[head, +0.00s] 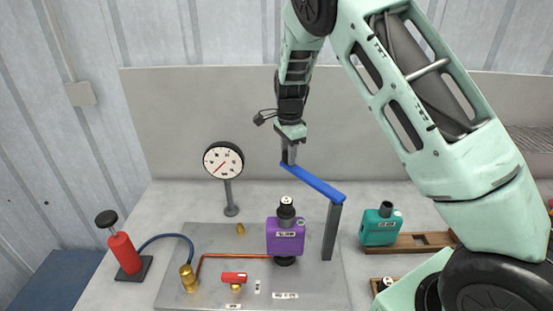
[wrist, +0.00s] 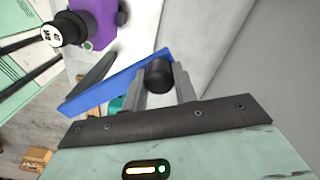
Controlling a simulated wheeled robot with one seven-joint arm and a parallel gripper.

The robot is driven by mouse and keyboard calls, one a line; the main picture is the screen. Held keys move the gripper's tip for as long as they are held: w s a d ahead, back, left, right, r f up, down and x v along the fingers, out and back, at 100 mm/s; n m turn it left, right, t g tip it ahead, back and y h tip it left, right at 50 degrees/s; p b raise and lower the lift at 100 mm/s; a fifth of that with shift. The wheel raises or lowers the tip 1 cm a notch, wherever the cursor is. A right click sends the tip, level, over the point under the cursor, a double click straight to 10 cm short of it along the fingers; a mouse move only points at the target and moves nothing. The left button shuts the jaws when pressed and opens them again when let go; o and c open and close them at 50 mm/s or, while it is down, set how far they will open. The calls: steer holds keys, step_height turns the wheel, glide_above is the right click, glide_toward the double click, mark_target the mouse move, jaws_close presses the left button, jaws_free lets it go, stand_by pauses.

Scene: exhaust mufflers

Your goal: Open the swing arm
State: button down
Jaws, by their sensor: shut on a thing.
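The swing arm is a blue bar (head: 313,183) on top of a grey post (head: 332,231). It reaches from the post toward the upper left, above and behind the purple muffler (head: 286,237). My gripper (head: 289,160) points down at the bar's far left end. In the wrist view, the blue bar (wrist: 120,82) runs diagonally and a dark round knob (wrist: 159,75) at its end sits between the two grey fingers (wrist: 165,88). The fingers are shut on this knob. The purple muffler also shows at the top left of the wrist view (wrist: 98,25).
A round gauge (head: 223,160) stands left of the bar. A red pump (head: 124,251) with a blue hose stands at the far left. A teal muffler (head: 380,226) sits on a wooden rack at right. A metal base plate (head: 197,291) carries brass fittings and a red-handled valve (head: 234,278).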

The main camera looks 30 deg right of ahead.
steer(key=s+d+m, duration=0.1)
steer(key=d+m, duration=0.6)
steer(key=d, duration=0.5)
steer(key=shift+s+d+m+p, duration=0.2)
steer(key=shift+m+p, duration=0.1)
steer(key=shift+p, duration=0.15)
steer(key=shift+r, duration=0.1)
steer(key=c, duration=1.1)
jaws_free()
step_height(320, 180, up, 17)
steer(key=b, duration=0.5)
steer(key=shift+r, duration=0.2)
